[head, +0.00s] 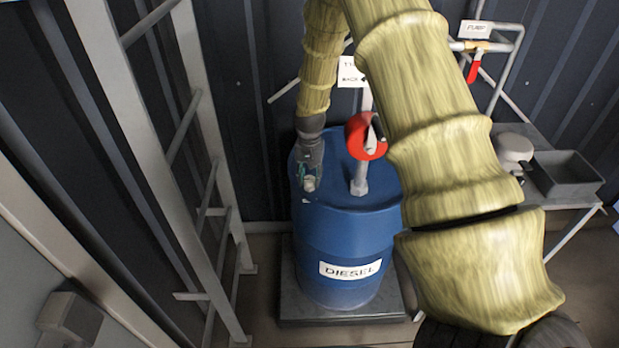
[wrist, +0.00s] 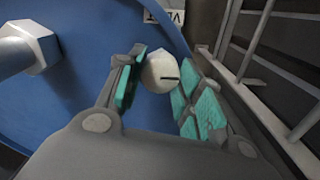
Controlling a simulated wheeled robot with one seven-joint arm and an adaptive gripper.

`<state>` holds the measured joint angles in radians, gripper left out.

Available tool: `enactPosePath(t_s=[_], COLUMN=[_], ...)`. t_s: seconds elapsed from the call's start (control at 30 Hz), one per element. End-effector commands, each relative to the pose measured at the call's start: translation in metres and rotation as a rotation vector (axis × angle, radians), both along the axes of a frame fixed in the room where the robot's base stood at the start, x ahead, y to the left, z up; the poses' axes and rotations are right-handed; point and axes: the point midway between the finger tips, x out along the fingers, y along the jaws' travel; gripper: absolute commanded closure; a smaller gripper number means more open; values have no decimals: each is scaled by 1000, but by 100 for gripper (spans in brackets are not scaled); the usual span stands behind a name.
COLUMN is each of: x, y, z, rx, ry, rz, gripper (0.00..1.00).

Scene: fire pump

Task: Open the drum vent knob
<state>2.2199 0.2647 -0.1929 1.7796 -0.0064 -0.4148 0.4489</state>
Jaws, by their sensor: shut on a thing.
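The blue diesel drum (head: 345,240) stands upright, with a white DIESEL label on its side. The drum vent knob (wrist: 160,72) is a pale round cap with a dark slot line, on the drum's top near the rim; it also shows in the head view (head: 310,184). My gripper (head: 309,176) reaches down to the drum top from above. In the wrist view my gripper (wrist: 155,85) has its green-padded fingers on both sides of the knob, shut on it.
A red round pump part (head: 366,136) on a pipe rises from the drum top, right of my gripper. A pale ladder frame (head: 190,150) stands at left. A pipe with a red lever (head: 474,68) and a grey tray (head: 567,173) are at right. My arm hides part of the middle.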

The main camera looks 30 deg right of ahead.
Motion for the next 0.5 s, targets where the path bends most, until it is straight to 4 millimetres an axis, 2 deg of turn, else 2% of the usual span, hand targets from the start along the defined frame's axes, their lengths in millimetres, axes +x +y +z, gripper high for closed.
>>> enactPosePath(t_s=[0.2, 0.5], x=[2, 2], y=[-1, -1], z=[2, 2], rx=[-1, -2], ry=[-4, -5], rz=[96, 146], gripper=[88, 88])
